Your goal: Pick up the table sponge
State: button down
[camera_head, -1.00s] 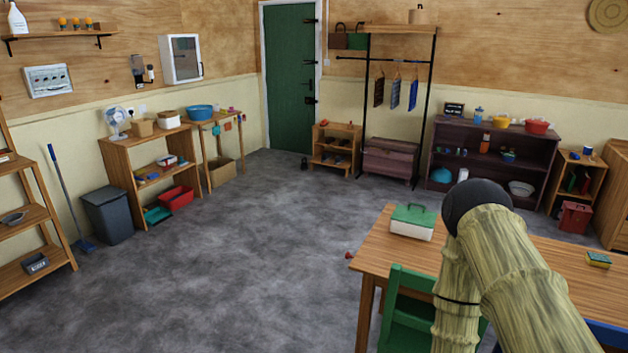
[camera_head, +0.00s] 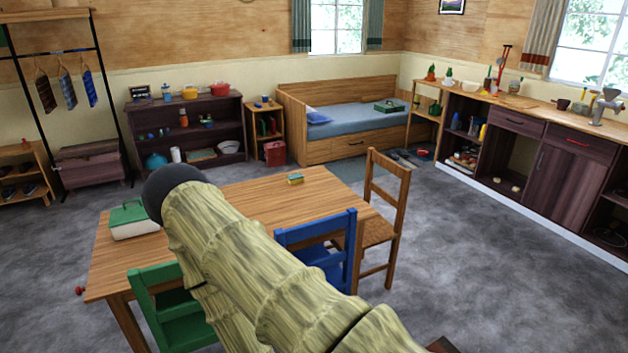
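The table sponge (camera_head: 295,179) is a small block, yellow with a green top. It lies on the wooden table (camera_head: 245,196), near the far edge and right of the middle. My arm, with a bark-like surface and a dark round joint, rises from the bottom of the view and covers the table's near middle part. The sponge is clear of it in the picture, beyond and to the right of the dark joint. My gripper is not in view.
A white box with a green lid (camera_head: 130,219) stands on the table's left end. A green chair (camera_head: 170,309), a blue chair (camera_head: 318,245) and a wooden chair (camera_head: 385,215) stand around the table. Open grey floor lies right of the wooden chair, before the counter (camera_head: 520,160).

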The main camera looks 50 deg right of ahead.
aim_at(293, 179)
jog(key=z, duration=1.4)
